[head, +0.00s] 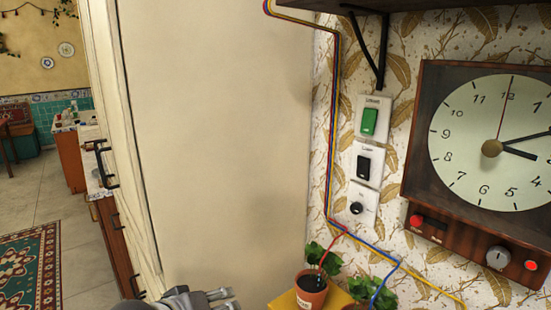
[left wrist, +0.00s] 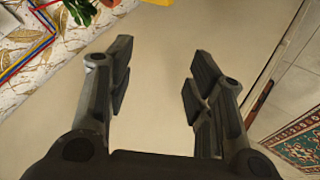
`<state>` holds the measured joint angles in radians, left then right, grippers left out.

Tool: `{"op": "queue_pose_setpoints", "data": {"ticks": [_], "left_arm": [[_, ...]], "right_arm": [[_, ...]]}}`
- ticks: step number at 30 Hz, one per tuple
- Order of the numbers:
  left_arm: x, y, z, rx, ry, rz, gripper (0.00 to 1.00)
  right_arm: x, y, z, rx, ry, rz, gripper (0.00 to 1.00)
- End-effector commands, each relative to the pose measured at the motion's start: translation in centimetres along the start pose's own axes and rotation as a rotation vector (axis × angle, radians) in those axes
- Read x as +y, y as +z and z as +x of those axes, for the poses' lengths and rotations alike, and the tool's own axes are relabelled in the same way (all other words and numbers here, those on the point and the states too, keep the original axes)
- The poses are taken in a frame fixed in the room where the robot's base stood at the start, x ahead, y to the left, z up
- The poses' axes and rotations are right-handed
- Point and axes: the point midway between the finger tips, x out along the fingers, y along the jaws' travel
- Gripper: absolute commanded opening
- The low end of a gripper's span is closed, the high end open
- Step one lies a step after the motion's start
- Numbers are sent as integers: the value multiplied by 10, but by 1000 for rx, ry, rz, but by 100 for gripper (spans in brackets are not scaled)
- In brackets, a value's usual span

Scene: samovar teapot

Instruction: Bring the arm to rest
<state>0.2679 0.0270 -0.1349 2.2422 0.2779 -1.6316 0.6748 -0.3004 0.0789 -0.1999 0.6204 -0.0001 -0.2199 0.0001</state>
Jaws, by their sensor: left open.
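My left gripper (head: 226,298) shows at the bottom edge of the head view, in front of a plain beige wall. Only its fingers and part of its wrist are visible there. In the left wrist view, the two dark fingers of the left gripper (left wrist: 160,55) stand wide apart with nothing between them. The beige surface lies behind them. My right gripper is in neither view. No samovar or teapot shows.
Right of the gripper stand potted plants (head: 310,283), with coloured wires (head: 332,150) running along the papered wall. Switches (head: 369,122) and a big clock (head: 490,150) are mounted further right. Left is a cream door edge (head: 125,150); beyond it are open floor and a rug (head: 30,268).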

Motion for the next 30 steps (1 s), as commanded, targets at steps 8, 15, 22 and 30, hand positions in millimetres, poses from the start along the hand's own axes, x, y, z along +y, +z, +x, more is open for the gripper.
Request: {"op": "queue_pose_setpoints", "data": {"ticks": [8, 15, 22, 30], "left_arm": [[-119, 124, -10, -177, -229, 245, 49], [-179, 198, -44, -329, -339, 432, 49], [-213, 246, -79, -455, -394, 567, 49], [-249, 275, -30, -494, -401, 579, 49]], "right_arm": [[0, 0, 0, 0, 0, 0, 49], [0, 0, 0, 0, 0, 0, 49], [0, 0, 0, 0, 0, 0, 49], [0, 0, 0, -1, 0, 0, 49]]}}
